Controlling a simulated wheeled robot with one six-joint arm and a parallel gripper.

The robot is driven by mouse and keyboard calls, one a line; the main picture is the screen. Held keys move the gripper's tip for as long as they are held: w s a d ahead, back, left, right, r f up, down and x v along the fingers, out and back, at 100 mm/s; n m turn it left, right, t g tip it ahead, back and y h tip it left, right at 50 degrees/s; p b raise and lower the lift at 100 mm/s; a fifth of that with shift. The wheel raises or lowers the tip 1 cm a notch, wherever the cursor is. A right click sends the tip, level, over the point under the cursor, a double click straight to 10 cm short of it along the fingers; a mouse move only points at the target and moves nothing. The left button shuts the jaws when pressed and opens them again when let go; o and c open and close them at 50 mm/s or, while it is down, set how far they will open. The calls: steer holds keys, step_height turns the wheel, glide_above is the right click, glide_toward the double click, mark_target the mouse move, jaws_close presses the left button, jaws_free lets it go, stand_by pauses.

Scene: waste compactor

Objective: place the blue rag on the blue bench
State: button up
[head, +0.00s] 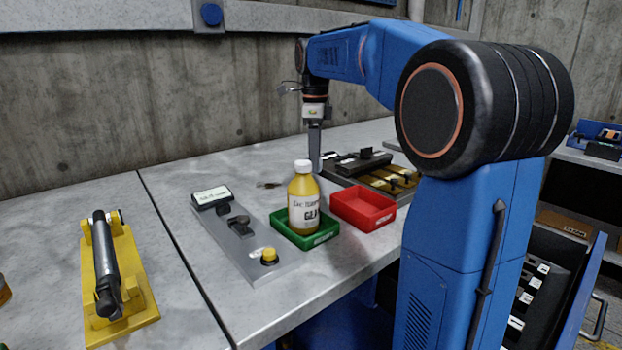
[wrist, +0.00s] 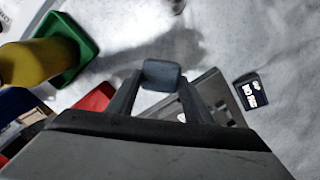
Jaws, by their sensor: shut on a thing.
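My gripper (head: 315,160) points down over the far part of the grey-topped bench (head: 175,180), behind the yellow bottle. In the wrist view my gripper (wrist: 160,84) is shut on a small blue-grey piece, which I take for the blue rag (wrist: 161,73). It shows at the fingertips; its underside is hidden, and I cannot tell whether it touches the surface. In the head view the rag cannot be made out. Blue panels show below the bench's front edge.
A yellow bottle (head: 303,200) stands in a green tray (head: 285,232), beside a red tray (head: 362,206). A dark tray with yellow parts (head: 385,182) lies behind. A grey plate with a knob (head: 268,257) and a yellow fixture (head: 125,285) lie left.

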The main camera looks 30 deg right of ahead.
steer(key=shift+d+f, duration=0.1)
steer(key=shift+f, duration=2.7)
steer(key=shift+f, duration=0.1)
steer(key=o, duration=1)
steer(key=shift+o, duration=0.2)
step_height(320, 180, up, 12)
steer(key=shift+r, duration=0.15)
